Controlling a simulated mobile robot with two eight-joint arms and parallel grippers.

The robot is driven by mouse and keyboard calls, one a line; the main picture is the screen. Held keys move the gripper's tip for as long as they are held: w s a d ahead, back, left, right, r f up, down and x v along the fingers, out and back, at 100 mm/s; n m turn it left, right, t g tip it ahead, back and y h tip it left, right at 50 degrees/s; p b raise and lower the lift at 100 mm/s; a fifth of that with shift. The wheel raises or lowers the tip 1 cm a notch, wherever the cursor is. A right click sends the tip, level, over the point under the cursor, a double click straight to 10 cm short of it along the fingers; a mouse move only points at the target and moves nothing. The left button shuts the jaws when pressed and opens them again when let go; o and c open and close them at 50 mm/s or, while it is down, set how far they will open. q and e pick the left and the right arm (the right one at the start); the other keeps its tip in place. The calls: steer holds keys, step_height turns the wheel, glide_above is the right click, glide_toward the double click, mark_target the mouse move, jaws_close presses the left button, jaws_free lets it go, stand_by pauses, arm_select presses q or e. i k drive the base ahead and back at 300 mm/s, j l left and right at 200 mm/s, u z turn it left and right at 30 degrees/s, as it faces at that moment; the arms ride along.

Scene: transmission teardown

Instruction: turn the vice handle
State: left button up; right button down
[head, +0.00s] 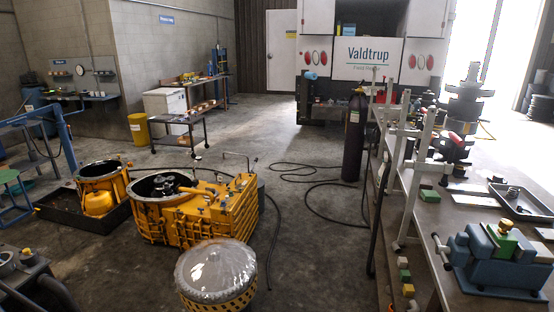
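A blue vice (484,270) stands on the workbench (447,287) at the lower right of the head view. A grey bar with rounded ends sticks out at its left side and looks like the vice handle (441,250). The bar is slanted, with its upper end leaning left. A green block (499,240) and a small yellow part sit at the top of the vice. I cannot tell whether the jaws are closed on them. Neither of my grippers shows in this view, and nothing is seen touching the handle.
An upright grey stand (415,180), green blocks and a metal tray (522,198) occupy the bench behind the vice. A yellow transmission housing (205,215) and a plastic-covered round part (216,272) stand on the floor.

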mark_target(444, 251)
steer(key=z, duration=1.25)
steer(key=i+j+u, duration=0.65)
steer(key=k+l, duration=0.05)
steer(key=l, duration=0.05)
